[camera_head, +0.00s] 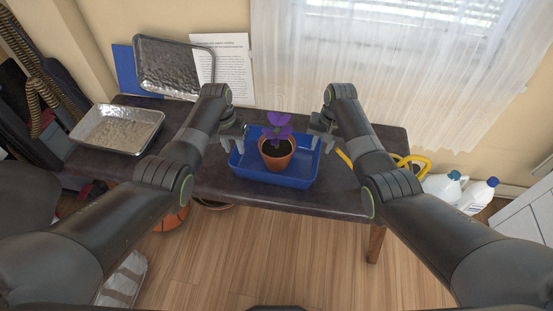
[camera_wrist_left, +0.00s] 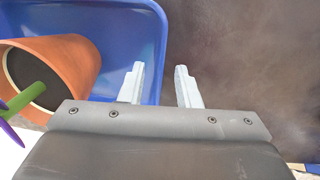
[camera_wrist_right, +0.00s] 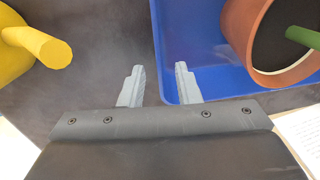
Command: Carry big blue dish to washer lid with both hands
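The big blue dish (camera_head: 296,181) is a rectangular blue tray on a dark table. A terracotta pot (camera_head: 277,154) with a purple flower stands inside it. My left gripper (camera_head: 235,138) is at the dish's left side, open, its fingers on either side of the dish's wall in the left wrist view (camera_wrist_left: 160,84). My right gripper (camera_head: 322,138) is at the right side, also open, its fingers on either side of the wall in the right wrist view (camera_wrist_right: 160,84). I cannot tell whether the fingers touch it. No washer lid is clearly recognisable.
A silver metal tray (camera_head: 118,128) lies on the table's left end; another (camera_head: 172,66) leans against the wall. A yellow object (camera_head: 413,162) is close to my right gripper. White bottles (camera_head: 476,195) stand at right. White furniture (camera_head: 527,207) shows at the right edge.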

